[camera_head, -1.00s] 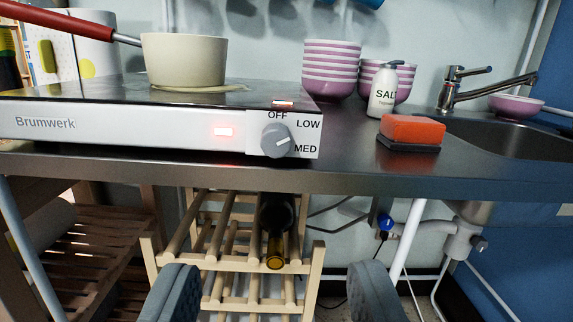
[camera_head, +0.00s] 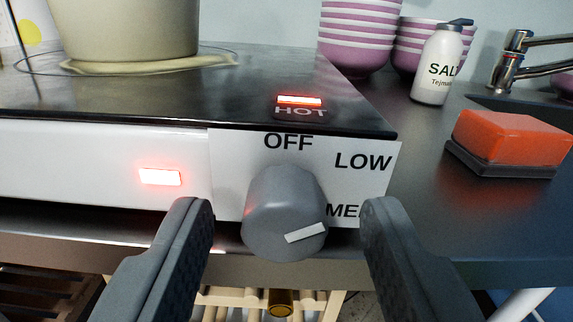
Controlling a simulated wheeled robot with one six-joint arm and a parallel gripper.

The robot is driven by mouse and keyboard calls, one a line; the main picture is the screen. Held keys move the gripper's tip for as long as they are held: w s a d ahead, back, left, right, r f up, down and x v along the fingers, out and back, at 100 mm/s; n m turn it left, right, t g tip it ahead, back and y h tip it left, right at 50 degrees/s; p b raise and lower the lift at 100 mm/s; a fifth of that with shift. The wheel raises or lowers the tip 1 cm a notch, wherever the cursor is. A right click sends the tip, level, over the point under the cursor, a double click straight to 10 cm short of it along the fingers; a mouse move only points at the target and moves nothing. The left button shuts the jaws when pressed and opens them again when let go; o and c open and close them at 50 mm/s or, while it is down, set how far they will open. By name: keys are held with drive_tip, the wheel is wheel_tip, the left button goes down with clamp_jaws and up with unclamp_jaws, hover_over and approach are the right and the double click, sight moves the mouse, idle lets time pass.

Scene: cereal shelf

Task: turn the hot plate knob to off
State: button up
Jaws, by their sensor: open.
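The hot plate (camera_head: 105,160) has a white front panel and a black glass top. Its grey round knob (camera_head: 283,212) is on the right of the panel, below the OFF label (camera_head: 288,142). The knob's white mark (camera_head: 305,233) points right and slightly up, towards the MED label, which is partly hidden by my right finger. LOW (camera_head: 363,161) is printed at upper right. A red panel light (camera_head: 160,177) and the HOT light (camera_head: 300,101) glow. My gripper (camera_head: 288,220) is open, with one finger on each side of the knob and visible gaps between.
A cream pot (camera_head: 130,28) stands on the hot plate over a pale spill. To the right on the steel counter are an orange sponge on a dark holder (camera_head: 500,165), a salt bottle (camera_head: 438,65) and stacked purple bowls (camera_head: 360,35). A tap (camera_head: 515,60) stands behind.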

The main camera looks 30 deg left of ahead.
drive_tip(key=shift+w+a, duration=0.4)
drive_tip(key=shift+w, duration=0.05)
drive_tip(key=c, duration=1)
drive_tip(key=shift+n, duration=0.4)
drive_tip(key=n, duration=0.5)
drive_tip(key=shift+n, duration=0.3)
drive_tip(key=n, duration=0.5)
drive_tip(key=shift+n, duration=0.4)
